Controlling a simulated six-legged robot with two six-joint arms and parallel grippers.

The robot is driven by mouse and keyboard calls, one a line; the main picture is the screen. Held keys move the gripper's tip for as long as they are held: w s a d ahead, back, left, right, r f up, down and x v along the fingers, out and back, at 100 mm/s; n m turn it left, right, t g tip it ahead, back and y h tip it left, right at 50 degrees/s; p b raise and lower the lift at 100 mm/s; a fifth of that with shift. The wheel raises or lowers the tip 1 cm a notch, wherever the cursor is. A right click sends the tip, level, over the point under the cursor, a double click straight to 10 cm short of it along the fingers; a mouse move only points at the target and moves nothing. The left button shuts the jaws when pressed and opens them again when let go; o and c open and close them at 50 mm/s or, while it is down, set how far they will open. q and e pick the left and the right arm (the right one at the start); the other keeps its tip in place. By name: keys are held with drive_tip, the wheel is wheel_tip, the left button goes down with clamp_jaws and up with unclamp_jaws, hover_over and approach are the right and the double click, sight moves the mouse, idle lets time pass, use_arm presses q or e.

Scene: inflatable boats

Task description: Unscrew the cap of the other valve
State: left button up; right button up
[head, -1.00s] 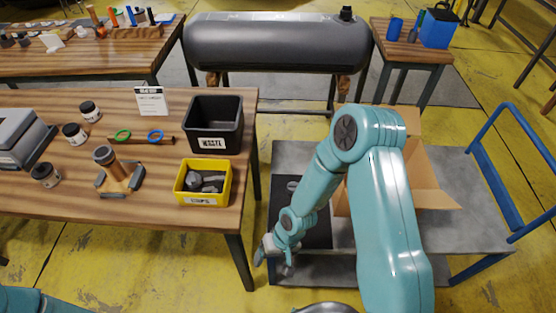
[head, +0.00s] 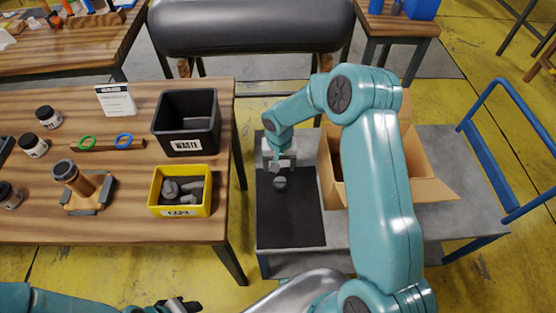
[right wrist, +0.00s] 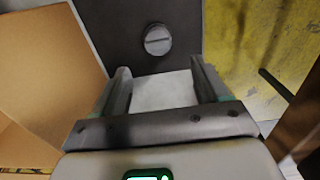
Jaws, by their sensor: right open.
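A round grey cap-like piece with a bar across its face (head: 281,183) sits on the black mat (head: 290,222) on the cart; the right wrist view shows it from above (right wrist: 157,40). My right gripper (head: 277,164) is over the mat's far end, close to that piece. Its fingers (right wrist: 165,88) are open and empty, with the piece beyond the fingertips in the wrist view. A tan valve with a grey cap (head: 70,174) leans in a stand on the wooden table. The yellow bin (head: 181,211) holds grey parts. My left gripper (head: 176,304) is partly cut off at the bottom edge.
An open cardboard box (head: 421,178) stands on the cart, right of the mat. A black waste bin (head: 187,123), several jars and two rings are on the wooden table (head: 120,225). A dark inflated tube (head: 250,27) lies behind. A blue handle (head: 510,150) rises from the cart.

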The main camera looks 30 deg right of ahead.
sight(280, 180)
drive_tip(key=f, duration=0.1)
drive_tip(key=f+b, duration=0.1)
drive_tip(key=f, duration=0.2)
drive_tip(key=shift+s+f, duration=0.1)
drive_tip(key=shift+s, duration=0.25)
wheel_tip(280, 180, down, 4)
drive_tip(key=b, duration=0.4)
drive_tip(key=shift+w, duration=0.15)
drive_tip(key=shift+f+b, duration=0.2)
drive_tip(key=shift+b, duration=0.3)
drive_tip(key=shift+r, duration=0.1)
drive_tip(key=shift+c, duration=0.4)
drive_tip(key=c, duration=1)
